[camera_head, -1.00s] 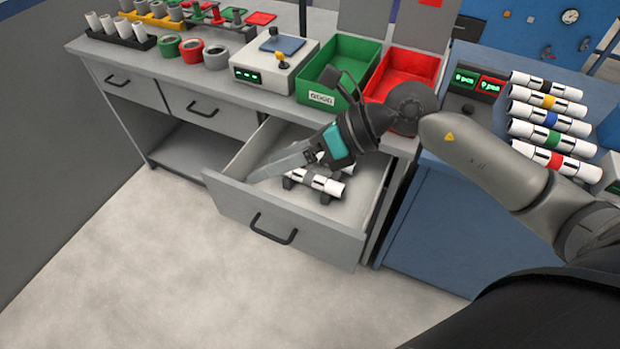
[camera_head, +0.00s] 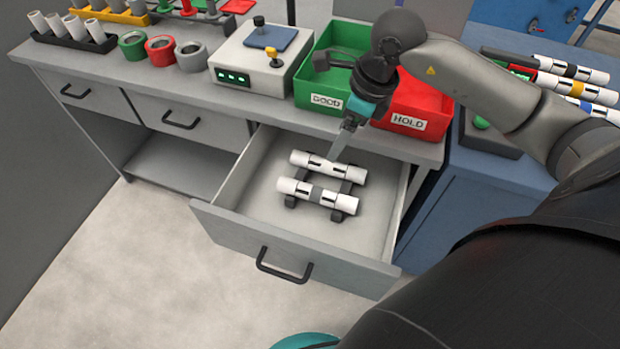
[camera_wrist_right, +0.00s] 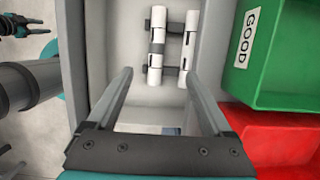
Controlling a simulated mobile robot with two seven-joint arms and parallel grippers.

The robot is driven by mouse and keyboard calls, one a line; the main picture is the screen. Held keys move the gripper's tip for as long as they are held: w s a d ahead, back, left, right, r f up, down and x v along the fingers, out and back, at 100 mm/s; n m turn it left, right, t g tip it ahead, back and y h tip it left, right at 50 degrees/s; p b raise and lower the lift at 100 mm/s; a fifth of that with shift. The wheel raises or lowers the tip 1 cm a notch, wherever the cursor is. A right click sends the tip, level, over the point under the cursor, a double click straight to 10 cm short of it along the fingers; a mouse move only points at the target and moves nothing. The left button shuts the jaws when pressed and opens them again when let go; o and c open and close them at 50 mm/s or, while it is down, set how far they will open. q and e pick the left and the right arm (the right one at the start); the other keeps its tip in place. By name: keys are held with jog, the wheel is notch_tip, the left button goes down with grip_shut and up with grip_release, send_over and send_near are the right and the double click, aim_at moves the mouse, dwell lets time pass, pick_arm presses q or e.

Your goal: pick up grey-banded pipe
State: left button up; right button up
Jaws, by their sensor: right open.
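The grey-banded pipe (camera_head: 317,194) is white with a grey middle band. It lies across dark supports in the open drawer (camera_head: 225,215), nearer the drawer front. A second white pipe (camera_head: 328,166) lies parallel behind it, its middle partly hidden by my gripper. My right gripper (camera_head: 338,155) is above the drawer, pointing down near the back pipe. In the right wrist view my right gripper (camera_wrist_right: 158,78) is open and empty; the grey-banded pipe (camera_wrist_right: 157,45) lies beyond the fingertips, roughly between them. My left gripper (camera_wrist_right: 25,24) seems to show at upper left there; its jaws are unclear.
A green GOOD bin (camera_head: 335,98) and red HOLD bin (camera_head: 405,122) stand on the counter behind the drawer. Several banded pipes (camera_head: 570,70) lie on the blue bench at right. The drawer walls surround the pipes; its right part is bare.

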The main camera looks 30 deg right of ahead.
notch_tip(320, 180, down, 5)
jog(key=b, duration=0.4)
pick_arm(q)
jog(key=shift+w+b, duration=0.6)
jog(key=shift+w, duration=2.75)
pick_arm(e)
jog(key=b, duration=0.2)
send_over(319, 191)
jog(key=d, duration=0.1)
jog(key=f, duration=0.9)
jog(key=shift+s+d, duration=0.15)
jog(key=shift+s, duration=0.25)
jog(key=shift+s+b+x, duration=0.2)
jog(key=shift+b+x, duration=1.3)
jog(key=shift+x, duration=1.15)
jog(key=shift+w+f, duration=0.15)
jog(key=shift+f, duration=0.4)
pick_arm(q)
jog(key=w+d+r+t, duration=0.1)
jog(key=w+r, duration=0.1)
jog(key=r, duration=0.3)
jog(key=w+d+r, duration=0.2)
jog(key=w+r, duration=0.1)
jog(key=r, duration=0.3)
jog(key=shift+w+d+r+t, duration=0.2)
jog(key=shift+d+r+t, duration=0.05)
jog(key=shift+t, duration=0.15)
pick_arm(e)
jog(key=shift+c, duration=0.2)
grip_shut()
